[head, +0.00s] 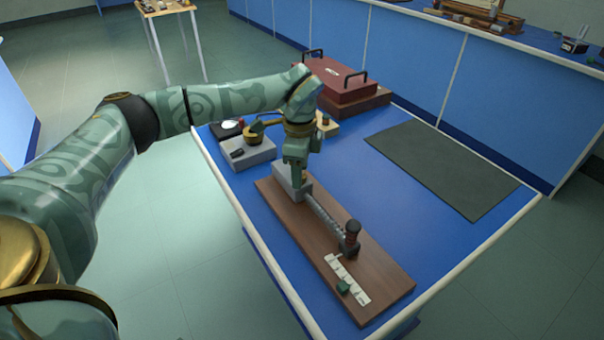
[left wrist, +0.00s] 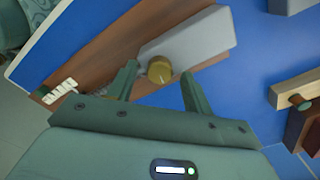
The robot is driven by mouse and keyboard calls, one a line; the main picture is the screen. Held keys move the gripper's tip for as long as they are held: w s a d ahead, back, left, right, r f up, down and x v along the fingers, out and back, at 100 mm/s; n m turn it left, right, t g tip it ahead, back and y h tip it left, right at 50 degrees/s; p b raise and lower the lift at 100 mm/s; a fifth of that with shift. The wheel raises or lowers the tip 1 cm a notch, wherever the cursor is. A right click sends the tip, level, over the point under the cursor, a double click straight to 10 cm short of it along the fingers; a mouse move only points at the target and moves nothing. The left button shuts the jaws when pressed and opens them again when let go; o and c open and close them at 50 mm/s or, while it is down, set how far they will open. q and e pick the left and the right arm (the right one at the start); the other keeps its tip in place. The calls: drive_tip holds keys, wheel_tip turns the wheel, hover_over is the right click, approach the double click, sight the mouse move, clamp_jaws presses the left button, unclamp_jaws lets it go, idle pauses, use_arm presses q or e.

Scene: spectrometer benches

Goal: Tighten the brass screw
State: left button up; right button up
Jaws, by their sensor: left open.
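The brass screw (left wrist: 160,69) shows as a round knob on a grey block (left wrist: 190,48) in the left wrist view. The block also shows in the head view (head: 283,184), on a brown wooden board (head: 385,275). My left gripper (head: 298,172) points down over the block in the head view and largely hides the screw there. In the left wrist view the left gripper (left wrist: 158,75) is open, with one finger on each side of the screw and a gap to each. I cannot tell how far above the screw the fingertips are. My right gripper is not in view.
The board carries a threaded rod (head: 325,217), a dark upright knob (head: 351,233), a white scale strip (head: 347,280) and a green piece (head: 343,287). Behind my gripper are a grey box (head: 250,153) and a dark red case (head: 330,78). A dark mat (head: 440,168) lies at right.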

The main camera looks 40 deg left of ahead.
use_arm(q)
drive_tip(key=shift+f, duration=0.35)
